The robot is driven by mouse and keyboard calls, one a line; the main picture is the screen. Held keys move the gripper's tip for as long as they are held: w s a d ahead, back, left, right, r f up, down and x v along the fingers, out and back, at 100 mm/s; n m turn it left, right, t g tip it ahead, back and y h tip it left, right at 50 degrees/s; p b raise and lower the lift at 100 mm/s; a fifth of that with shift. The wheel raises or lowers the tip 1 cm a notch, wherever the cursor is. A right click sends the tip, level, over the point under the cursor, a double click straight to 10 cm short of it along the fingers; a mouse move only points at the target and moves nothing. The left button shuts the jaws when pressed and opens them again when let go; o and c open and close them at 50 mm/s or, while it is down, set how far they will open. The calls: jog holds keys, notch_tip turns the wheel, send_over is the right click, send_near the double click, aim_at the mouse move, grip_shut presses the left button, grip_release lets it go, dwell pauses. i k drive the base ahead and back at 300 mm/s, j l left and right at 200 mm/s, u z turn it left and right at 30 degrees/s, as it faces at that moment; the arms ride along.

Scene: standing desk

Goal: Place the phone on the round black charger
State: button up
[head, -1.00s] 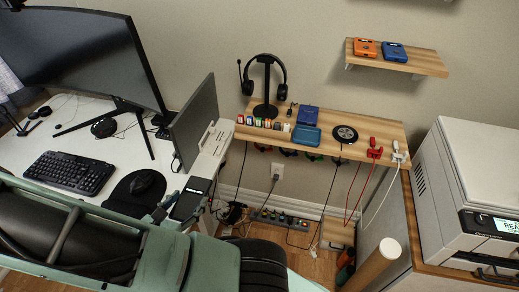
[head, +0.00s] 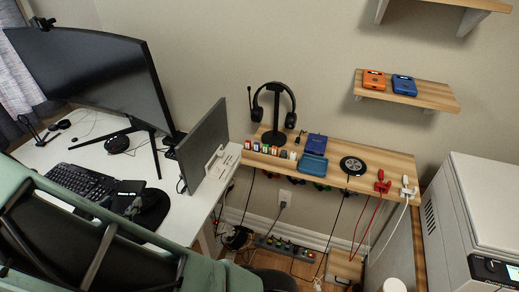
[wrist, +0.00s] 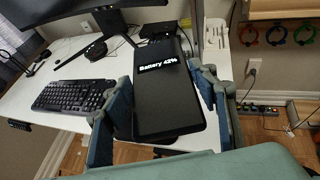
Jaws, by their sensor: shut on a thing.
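The phone (wrist: 168,100) is a dark slab whose screen reads "Battery 42%". In the wrist view it stands between the blue-grey fingers of my gripper (wrist: 165,105), which is shut on it. In the head view the phone (head: 126,191) shows small above the desk, by the keyboard and black mouse pad; the gripper there is mostly hidden behind my arm. The round black charger (head: 353,166) lies flat on the wooden wall shelf (head: 395,160), well to the right of the phone.
A monitor (head: 203,147) rises between phone and shelf. A printer (head: 485,220) stands far right.

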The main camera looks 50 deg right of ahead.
aim_at(354, 164)
jog(key=k+l+z, duration=0.3)
jog(key=l, duration=0.15)
jog(key=z, duration=1.15)
